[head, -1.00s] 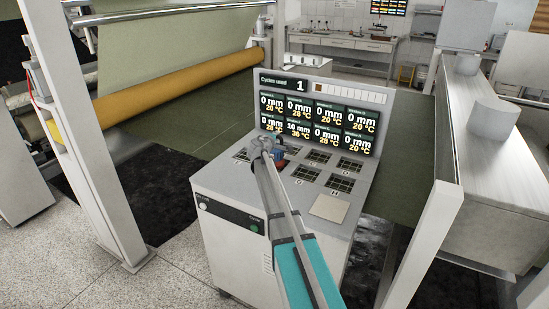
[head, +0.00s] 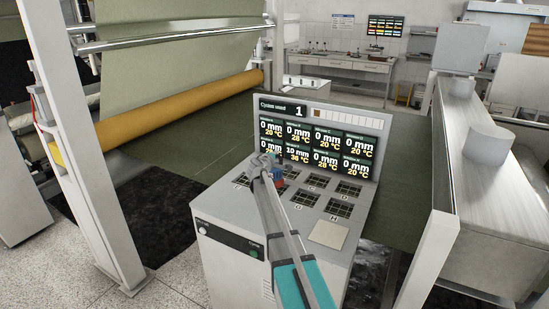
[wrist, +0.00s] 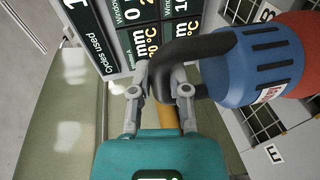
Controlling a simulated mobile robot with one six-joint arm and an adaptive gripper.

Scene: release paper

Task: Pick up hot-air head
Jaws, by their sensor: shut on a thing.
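The hot-air head has a blue and red ribbed body (wrist: 262,62) and a black curved part that shows in the wrist view. My gripper (wrist: 160,90) is shut on the black curved part, with one finger on each side of it. In the head view my gripper (head: 262,163) is over the console's sloped top, and a little of the head's red and blue (head: 279,178) shows beside it. Most of the head is hidden there by my gripper and arm. I cannot tell whether it touches the console.
The console (head: 325,235) has lettered grid windows (head: 348,190) and a display panel (head: 318,140) close behind my gripper. A yellow-orange roller (head: 170,115) and white posts (head: 90,170) stand at the left. A metal-topped machine (head: 480,150) stands at the right.

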